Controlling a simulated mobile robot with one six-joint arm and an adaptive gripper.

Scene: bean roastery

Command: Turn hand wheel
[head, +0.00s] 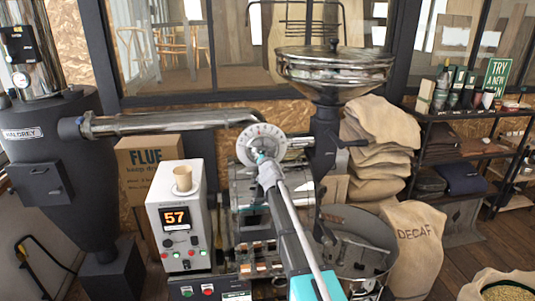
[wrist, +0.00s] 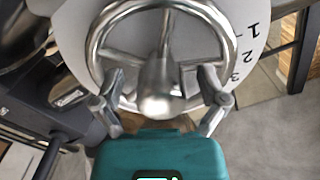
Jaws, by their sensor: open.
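The hand wheel (wrist: 103,32) is a shiny metal ring with spokes and a rounded central hub, in front of a white numbered dial (wrist: 244,52). In the head view the dial (head: 262,143) stands at the front of the roaster, and my arm hides much of the wheel. My gripper (wrist: 160,82) is open. Its two fingers are apart, one on each side of the hub, near the lower rim. I cannot tell whether they touch the rim. The digits 1, 2 and 3 show on the dial's right side.
A white control box (head: 176,225) reading 57, with a paper cup (head: 183,178) on top, stands left of my arm. A round cooling tray (head: 361,258) and a DECAF sack (head: 414,250) are at right. A metal pipe (head: 170,123) runs behind the control box.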

